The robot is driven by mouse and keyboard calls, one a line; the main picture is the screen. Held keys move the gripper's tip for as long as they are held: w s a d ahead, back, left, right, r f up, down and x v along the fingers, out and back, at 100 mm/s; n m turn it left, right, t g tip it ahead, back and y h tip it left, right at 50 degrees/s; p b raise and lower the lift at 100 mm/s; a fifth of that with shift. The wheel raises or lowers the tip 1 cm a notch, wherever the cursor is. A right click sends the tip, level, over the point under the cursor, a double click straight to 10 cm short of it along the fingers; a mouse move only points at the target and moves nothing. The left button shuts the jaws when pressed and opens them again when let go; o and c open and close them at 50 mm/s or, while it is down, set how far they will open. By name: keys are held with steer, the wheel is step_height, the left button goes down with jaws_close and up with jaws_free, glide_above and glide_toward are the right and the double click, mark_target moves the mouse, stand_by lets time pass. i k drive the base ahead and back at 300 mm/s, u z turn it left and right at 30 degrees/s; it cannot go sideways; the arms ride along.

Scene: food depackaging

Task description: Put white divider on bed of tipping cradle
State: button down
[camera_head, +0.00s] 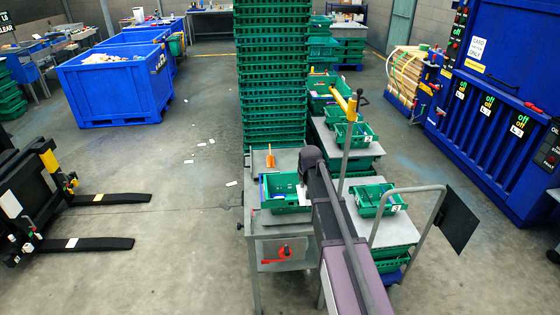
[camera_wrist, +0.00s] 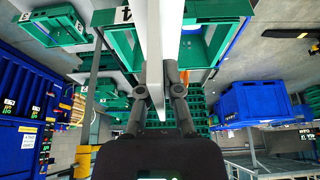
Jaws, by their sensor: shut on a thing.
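In the wrist view the white divider (camera_wrist: 166,28) is a long pale strip running from the top edge down between my fingers. My gripper (camera_wrist: 163,85) is shut on it. A green crate (camera_wrist: 120,62) with a number label lies behind the strip in that view. In the head view a small white piece (camera_head: 302,194), probably the divider's end, shows at the right of a green crate (camera_head: 268,206) on a grey table. My arm hides the gripper there. I cannot clearly tell the tipping cradle or its bed from the grey table (camera_head: 253,231).
A tall stack of green crates (camera_head: 272,75) stands behind the table. More green crates (camera_head: 370,204) stand to the right, near a bent grey rail (camera_head: 405,189). A blue bin (camera_head: 112,95) is at the left back, with open floor (camera_head: 190,190) before it.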

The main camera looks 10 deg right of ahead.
mark_target(296, 160)
steer(key=z, duration=0.3)
steer(key=i, duration=1.7)
steer(key=u, duration=0.3)
